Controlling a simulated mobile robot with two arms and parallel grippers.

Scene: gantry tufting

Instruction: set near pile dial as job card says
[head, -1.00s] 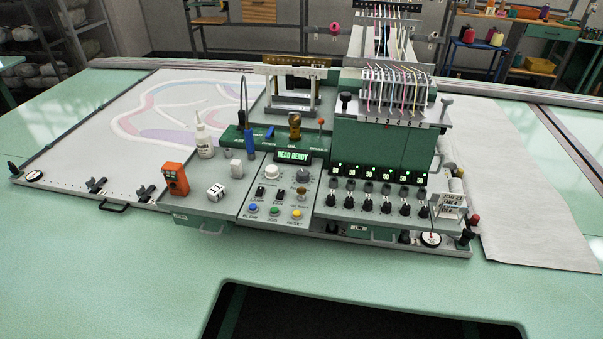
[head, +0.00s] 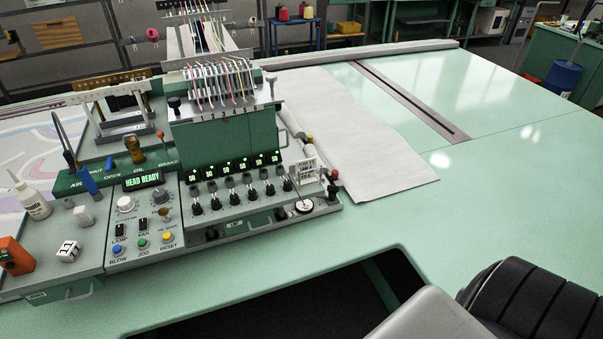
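A tufting head with a green front (head: 225,140) stands left of centre, with a row of small green displays and black knobs below them. A small white card (head: 307,173) with print too small to read stands at its right end. A round white dial (head: 304,206) with a dark centre lies just below the card, at the front right corner of the machine. Its marks and setting are too small to read. The control panel display (head: 143,180) reads HEAD READY. Neither of my grippers is in view.
A white bottle (head: 32,200), an orange device (head: 14,256) and a white block (head: 68,251) sit on the left tray. A white sheet (head: 370,140) lies right of the head. The green tabletop (head: 500,190) is clear at right. A dark cut-out (head: 300,295) opens in front.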

